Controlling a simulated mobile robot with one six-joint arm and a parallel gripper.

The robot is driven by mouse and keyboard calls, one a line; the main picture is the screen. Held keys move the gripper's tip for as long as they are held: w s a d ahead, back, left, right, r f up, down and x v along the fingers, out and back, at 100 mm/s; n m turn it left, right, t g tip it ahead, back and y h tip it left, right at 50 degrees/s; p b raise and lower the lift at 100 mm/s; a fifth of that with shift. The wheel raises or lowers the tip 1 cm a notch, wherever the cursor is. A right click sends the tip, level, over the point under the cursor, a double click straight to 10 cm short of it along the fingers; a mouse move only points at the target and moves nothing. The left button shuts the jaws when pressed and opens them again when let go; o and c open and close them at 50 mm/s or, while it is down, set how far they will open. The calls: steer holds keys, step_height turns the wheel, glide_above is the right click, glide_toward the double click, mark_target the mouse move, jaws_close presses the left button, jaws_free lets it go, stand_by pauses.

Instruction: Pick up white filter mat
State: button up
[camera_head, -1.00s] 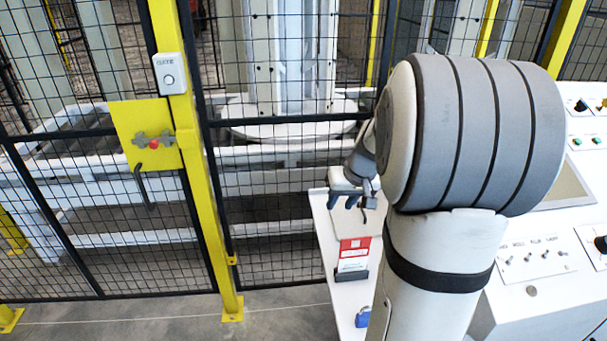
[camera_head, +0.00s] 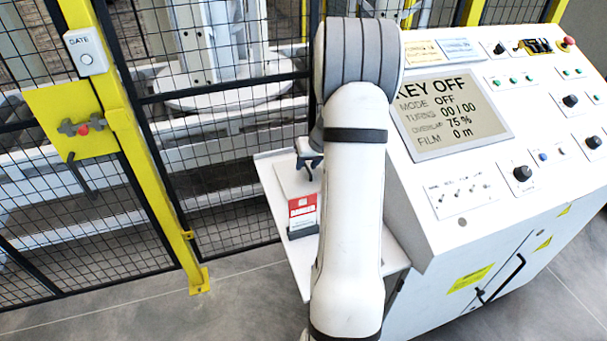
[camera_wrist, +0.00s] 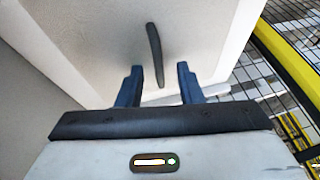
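A pale, off-white flat piece that looks like the white filter mat (camera_head: 288,178) lies on the white side shelf, beside the console. In the wrist view a pale surface (camera_wrist: 100,35) fills the upper part, with a dark, slightly curved strip (camera_wrist: 154,50) on it. I cannot tell for sure that this surface is the mat. My gripper (camera_wrist: 159,82) is open, with its two dark fingers apart and the strip's lower end between them. No grip on anything shows. In the head view my gripper (camera_head: 309,163) is above the shelf's back part, partly hidden by my arm.
A red-and-white card (camera_head: 303,210) stands in a dark holder on the shelf (camera_head: 283,255). The console (camera_head: 455,235) is at the right; its screen (camera_head: 450,112) reads KEY OFF. A black mesh fence with a yellow post (camera_head: 140,150) stands at the left.

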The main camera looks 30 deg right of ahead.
steer(key=shift+f, duration=0.1)
jaws_close()
stand_by(0.3)
